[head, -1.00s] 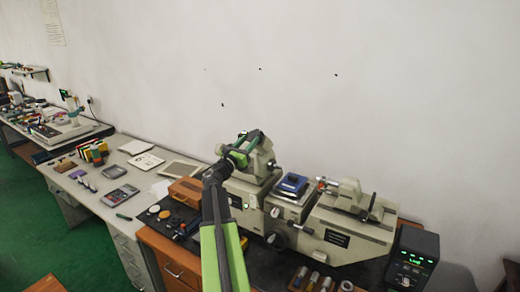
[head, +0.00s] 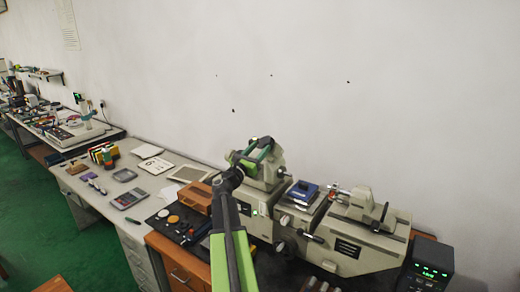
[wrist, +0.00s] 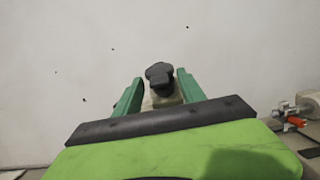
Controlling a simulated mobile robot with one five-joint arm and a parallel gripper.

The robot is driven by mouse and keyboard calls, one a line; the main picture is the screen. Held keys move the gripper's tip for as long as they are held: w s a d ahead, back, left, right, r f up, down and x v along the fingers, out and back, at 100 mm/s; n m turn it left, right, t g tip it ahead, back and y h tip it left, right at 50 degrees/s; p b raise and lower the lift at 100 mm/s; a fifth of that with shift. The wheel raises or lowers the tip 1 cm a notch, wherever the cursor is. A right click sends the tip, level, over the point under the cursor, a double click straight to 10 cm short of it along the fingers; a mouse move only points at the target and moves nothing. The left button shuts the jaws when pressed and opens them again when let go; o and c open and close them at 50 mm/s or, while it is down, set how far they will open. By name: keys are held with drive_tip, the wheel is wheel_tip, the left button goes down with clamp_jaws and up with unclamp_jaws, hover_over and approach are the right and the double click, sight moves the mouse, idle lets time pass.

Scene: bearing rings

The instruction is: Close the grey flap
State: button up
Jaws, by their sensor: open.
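My gripper (head: 254,152) is at the upper left part of the beige-grey measuring machine (head: 380,246). In the wrist view, its two green fingers (wrist: 159,76) are apart. A black knob (wrist: 160,73) on a pale part shows between and beyond them; I cannot tell whether they touch it. In the head view the fingers overlap a grey housing (head: 271,176) on top of the machine. I cannot clearly tell which part is the grey flap; it may be this housing, partly hidden by my gripper.
A black display unit (head: 430,269) stands at the lower right.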

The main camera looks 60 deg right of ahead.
drive_tip(key=b+v, duration=0.4)
drive_tip(key=v, duration=1.2)
drive_tip(key=shift+a, duration=0.35)
drive_tip(key=shift+f, duration=0.15)
